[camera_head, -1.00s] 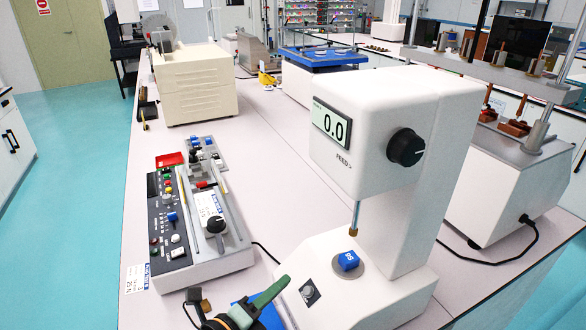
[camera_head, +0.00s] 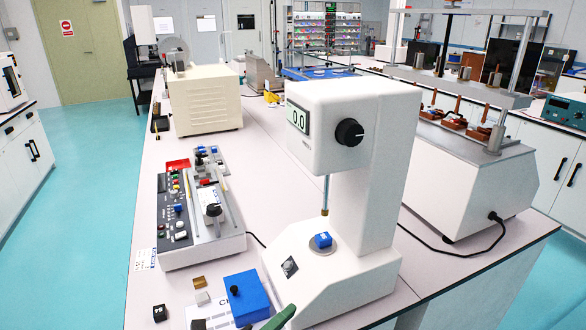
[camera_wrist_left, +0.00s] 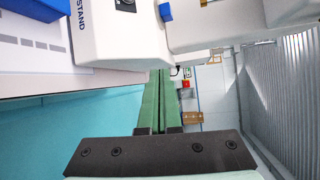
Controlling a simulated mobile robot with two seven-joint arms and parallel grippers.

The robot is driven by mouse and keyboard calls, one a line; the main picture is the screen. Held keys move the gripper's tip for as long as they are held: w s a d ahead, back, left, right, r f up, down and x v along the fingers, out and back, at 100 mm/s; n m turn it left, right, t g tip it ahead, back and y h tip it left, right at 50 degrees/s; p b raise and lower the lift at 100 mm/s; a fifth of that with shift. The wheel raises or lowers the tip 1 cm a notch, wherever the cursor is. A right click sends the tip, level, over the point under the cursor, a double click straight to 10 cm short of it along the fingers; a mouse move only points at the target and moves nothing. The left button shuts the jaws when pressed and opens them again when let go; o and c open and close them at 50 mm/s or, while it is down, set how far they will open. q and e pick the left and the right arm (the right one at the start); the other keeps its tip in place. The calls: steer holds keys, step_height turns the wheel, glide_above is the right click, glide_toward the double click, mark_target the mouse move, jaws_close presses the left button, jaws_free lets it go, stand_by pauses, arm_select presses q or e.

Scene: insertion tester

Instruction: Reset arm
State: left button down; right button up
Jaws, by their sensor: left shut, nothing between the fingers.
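My left gripper (camera_head: 281,317) shows only as a green finger at the bottom edge of the head view, in front of the tester's base. In the left wrist view its two green fingers (camera_wrist_left: 165,85) lie side by side, shut and empty. The white insertion tester (camera_head: 350,110) stands upright at the table's front, its display reading 0.0. My right gripper is not in view.
A white press-like machine (camera_head: 470,190) stands right. The table's front edge is close to the tester.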

arm_select(q)
steer(key=s+a+f+n+g+y, duration=0.1)
steer(key=s+a+f+n+y, duration=0.1)
steer(key=s+a+f+n, duration=0.3)
steer(key=s+a+f+n+g+y, duration=0.1)
steer(key=s+a+f+n, duration=0.4)
steer(key=f+n, duration=0.5)
steer(key=s+a+f+n+g+y, duration=0.1)
steer(key=s+a+f+n+y, duration=0.3)
steer(key=f+n, duration=0.4)
steer(key=s+a+n, duration=0.1)
steer(key=s+n, duration=0.1)
steer(key=shift+s+a, duration=0.2)
steer(key=shift+s, duration=0.15)
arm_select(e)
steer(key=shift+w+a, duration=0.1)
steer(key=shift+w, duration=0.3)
